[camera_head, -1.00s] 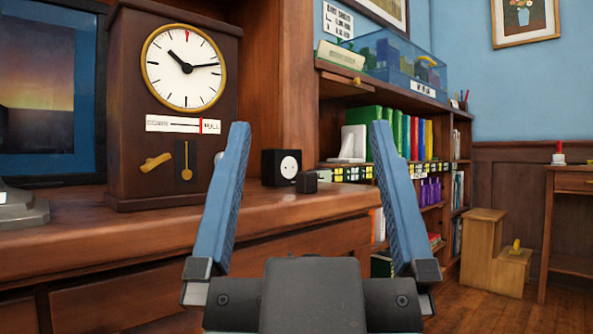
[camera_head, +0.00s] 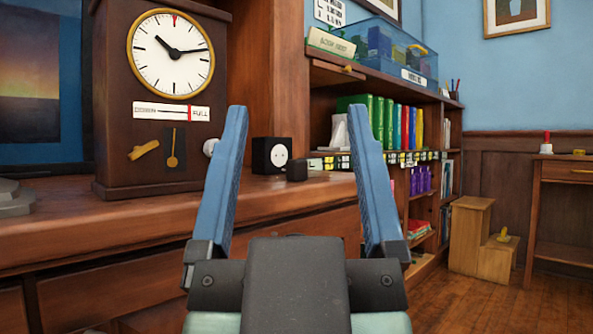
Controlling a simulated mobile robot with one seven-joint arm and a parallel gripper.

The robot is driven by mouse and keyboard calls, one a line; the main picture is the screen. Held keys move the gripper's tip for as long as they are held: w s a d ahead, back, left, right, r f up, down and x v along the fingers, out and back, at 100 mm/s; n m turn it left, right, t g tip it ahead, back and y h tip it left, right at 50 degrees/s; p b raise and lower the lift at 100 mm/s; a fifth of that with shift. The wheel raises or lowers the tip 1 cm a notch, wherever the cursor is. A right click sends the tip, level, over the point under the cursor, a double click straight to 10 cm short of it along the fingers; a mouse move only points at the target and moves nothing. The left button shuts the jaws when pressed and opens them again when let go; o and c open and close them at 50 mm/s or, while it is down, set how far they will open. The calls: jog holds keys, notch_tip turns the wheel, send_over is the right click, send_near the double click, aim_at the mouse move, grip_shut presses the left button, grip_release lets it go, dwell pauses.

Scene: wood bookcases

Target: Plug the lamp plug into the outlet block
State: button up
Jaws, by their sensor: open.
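The outlet block (camera_head: 266,155) is a small black cube with a round white socket face, standing on the wooden counter. A smaller dark block (camera_head: 297,170), possibly the lamp plug, sits just in front and to the right of it. I cannot make out prongs or a cord on it. My gripper (camera_head: 292,130) has two blue fingers spread wide, with nothing between them. In the picture both blocks appear between the fingers, but they look farther away than the fingertips. No lamp is clearly seen.
A tall clock (camera_head: 160,100) stands on the counter (camera_head: 130,225) at left, with a white knob at its side. A bookcase (camera_head: 400,170) with books and a blue clear case (camera_head: 385,55) is behind. A wooden step stool (camera_head: 470,240) and a side table (camera_head: 565,170) stand right, with open floor before them.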

notch_tip(320, 180, up, 32)
jog(key=p, duration=3.1)
jog(key=shift+p, duration=0.35)
